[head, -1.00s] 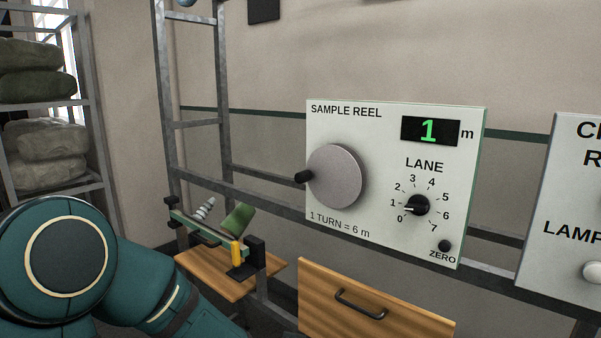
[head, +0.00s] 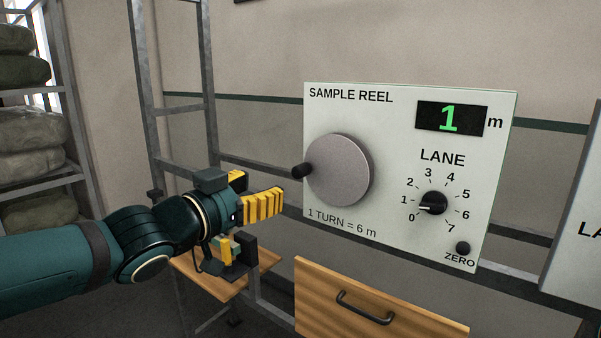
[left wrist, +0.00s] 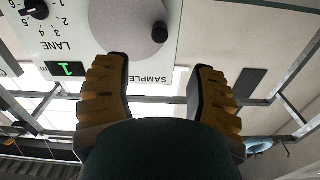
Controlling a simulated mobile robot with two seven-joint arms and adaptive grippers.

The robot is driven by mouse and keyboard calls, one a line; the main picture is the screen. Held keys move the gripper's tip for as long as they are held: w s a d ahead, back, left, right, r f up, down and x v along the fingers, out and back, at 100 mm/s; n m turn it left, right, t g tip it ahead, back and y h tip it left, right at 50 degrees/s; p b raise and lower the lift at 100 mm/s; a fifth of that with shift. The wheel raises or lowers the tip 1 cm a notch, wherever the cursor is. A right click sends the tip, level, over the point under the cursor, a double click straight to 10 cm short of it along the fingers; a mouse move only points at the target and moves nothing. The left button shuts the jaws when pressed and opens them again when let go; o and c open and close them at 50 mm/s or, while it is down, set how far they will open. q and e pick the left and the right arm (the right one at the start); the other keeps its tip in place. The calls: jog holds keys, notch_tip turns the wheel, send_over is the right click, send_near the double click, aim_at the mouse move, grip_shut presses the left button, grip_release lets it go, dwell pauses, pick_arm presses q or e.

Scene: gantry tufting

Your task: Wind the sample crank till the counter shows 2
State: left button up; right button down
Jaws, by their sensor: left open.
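The sample reel panel (head: 400,235) stands upright with a round grey crank disc (head: 340,170). The black crank knob (head: 302,171) sits at the disc's left edge. The counter (head: 451,118) reads 1 m in green. My left gripper (head: 280,200) is open and empty, just left of and below the knob, apart from it. In the left wrist view, its yellow fingers (left wrist: 160,75) are spread, with the knob (left wrist: 160,32) and disc (left wrist: 128,18) beyond the tips; the panel appears upside down there. My right gripper is not in view.
The lane dial (head: 433,202) and zero button (head: 463,248) are on the panel's right half. A wooden drawer front (head: 370,300) with a dark handle is below. A wooden shelf (head: 262,258) lies under my left gripper. Grey frame posts (head: 180,130) stand behind, and another panel (head: 580,240) is at right.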

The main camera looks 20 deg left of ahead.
aim_at(295, 174)
pick_arm(q)
jog(key=b+x, duration=0.2)
jog(key=x, duration=0.8)
jog(key=shift+w+d+f, duration=0.15)
jog(key=shift+w+f, duration=0.05)
jog(key=shift+w, duration=0.1)
jog(key=shift+b+x, duration=0.35)
jog(key=shift+x, duration=0.45)
jog(key=shift+r, duration=0.1)
grip_shut()
